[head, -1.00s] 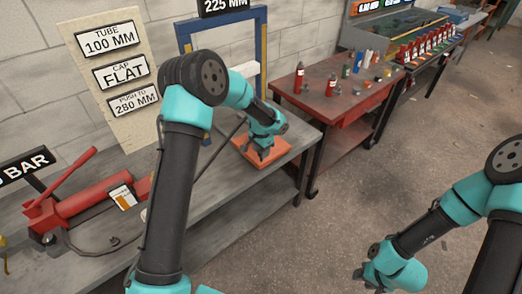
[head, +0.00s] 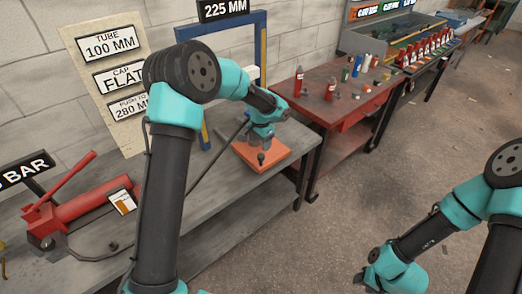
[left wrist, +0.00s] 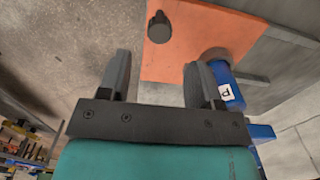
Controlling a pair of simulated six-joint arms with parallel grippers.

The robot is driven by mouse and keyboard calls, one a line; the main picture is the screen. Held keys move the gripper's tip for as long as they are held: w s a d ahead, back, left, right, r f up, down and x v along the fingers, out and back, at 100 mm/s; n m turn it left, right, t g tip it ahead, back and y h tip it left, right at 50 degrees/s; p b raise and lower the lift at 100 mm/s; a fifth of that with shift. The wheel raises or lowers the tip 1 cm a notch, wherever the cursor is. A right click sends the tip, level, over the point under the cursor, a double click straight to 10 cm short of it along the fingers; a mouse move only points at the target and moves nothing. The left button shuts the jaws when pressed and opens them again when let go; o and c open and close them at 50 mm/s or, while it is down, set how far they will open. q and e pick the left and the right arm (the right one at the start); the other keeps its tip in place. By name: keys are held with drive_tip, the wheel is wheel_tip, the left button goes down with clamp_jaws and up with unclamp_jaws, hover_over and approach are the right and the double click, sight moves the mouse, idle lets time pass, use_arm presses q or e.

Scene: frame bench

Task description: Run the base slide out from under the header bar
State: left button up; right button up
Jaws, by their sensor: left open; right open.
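The base slide appears as an orange plate (head: 278,152) with a dark knob (head: 262,157), flat on the bench below the blue frame. In the left wrist view the plate (left wrist: 205,45) and its upright knob (left wrist: 158,27) lie beyond my fingers. The top bar (head: 235,20) of the blue frame seems to be the header bar; my arm hides part of the frame. My left gripper (left wrist: 158,80) is open and empty, above the plate and apart from the knob; it also shows in the head view (head: 264,137). My right gripper (head: 364,281) is open, low over the floor.
A red hydraulic pump (head: 85,215) sits on the grey bench (head: 215,180) at left, with a hose. A red table (head: 335,95) with bottles stands behind.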

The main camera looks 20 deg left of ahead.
use_arm(q)
wheel_tip(320, 180, up, 10)
drive_tip(key=shift+r, duration=0.2)
drive_tip(key=shift+f, duration=0.1)
idle(0.4)
drive_tip(key=s+d+f+n+h, duration=0.1)
drive_tip(key=s+f+h, duration=0.1)
drive_tip(key=s+f, duration=0.65)
drive_tip(key=s+d+f+n+h, duration=0.15)
drive_tip(key=s+f, duration=0.25)
drive_tip(key=f, duration=1)
drive_tip(key=s+f+n, duration=0.2)
drive_tip(key=s+f, duration=0.2)
drive_tip(key=s, duration=0.5)
drive_tip(key=s+f+n, duration=0.3)
drive_tip(key=s+f, duration=0.2)
drive_tip(key=s, duration=0.5)
drive_tip(key=shift+a+t, duration=0.35)
drive_tip(key=shift+t, duration=0.05)
